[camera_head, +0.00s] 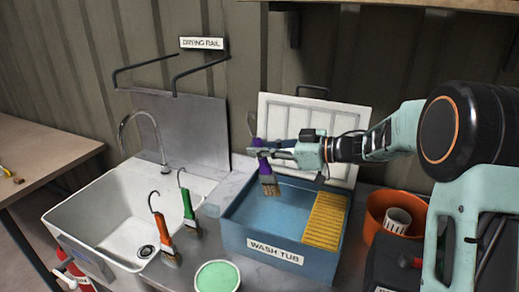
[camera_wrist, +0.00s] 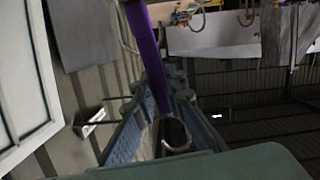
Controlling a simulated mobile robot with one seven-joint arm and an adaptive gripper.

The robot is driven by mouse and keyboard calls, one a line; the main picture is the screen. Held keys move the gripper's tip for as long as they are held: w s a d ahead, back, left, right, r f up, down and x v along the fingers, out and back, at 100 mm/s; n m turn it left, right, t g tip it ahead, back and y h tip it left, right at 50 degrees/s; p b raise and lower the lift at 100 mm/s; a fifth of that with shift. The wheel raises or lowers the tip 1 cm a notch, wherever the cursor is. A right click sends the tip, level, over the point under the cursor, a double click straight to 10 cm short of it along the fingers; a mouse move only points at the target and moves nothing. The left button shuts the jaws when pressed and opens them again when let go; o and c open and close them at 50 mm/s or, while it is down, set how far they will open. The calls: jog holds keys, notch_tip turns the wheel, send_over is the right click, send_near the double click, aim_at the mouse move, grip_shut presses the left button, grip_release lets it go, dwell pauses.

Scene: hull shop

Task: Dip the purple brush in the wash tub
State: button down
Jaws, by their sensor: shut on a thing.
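The purple brush (camera_head: 264,160) is in my gripper (camera_head: 272,153), which is shut on its handle. The brush hangs nearly upright with its brown bristles down, above the back left part of the wash tub. The wash tub (camera_head: 233,238) is an open blue box with a "WASH TUB" label on its front. I cannot tell whether the bristles touch anything inside it. The wrist view shows the purple handle (camera_wrist: 147,50) crossing between the fingers, with a metal hook at its end.
A yellow ribbed board (camera_head: 326,221) sits at the tub's right side. A white panel (camera_head: 310,112) stands behind. Green (camera_head: 188,207) and orange (camera_head: 164,238) brushes stand left, beside the sink (camera_head: 95,212). A green-topped can (camera_head: 217,276) is in front; an orange bucket (camera_head: 373,212) is right. The drying rail (camera_head: 172,70) is back left.

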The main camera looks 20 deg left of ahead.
aim_at(266, 159)
notch_tip(266, 159, down, 3)
jog(key=b, duration=0.2)
jog(key=shift+b, duration=0.3)
notch_tip(266, 159, down, 10)
jog(key=b, duration=0.4)
jog(key=shift+f, duration=0.15)
dwell(1.2)
notch_tip(266, 159, up, 11)
jog(key=p, duration=0.9)
jog(key=shift+f+p, duration=0.2)
jog(key=shift+p, duration=0.1)
jog(key=shift+r+p, duration=0.6)
jog(key=shift+r, duration=0.65)
jog(key=shift+r, duration=1.85)
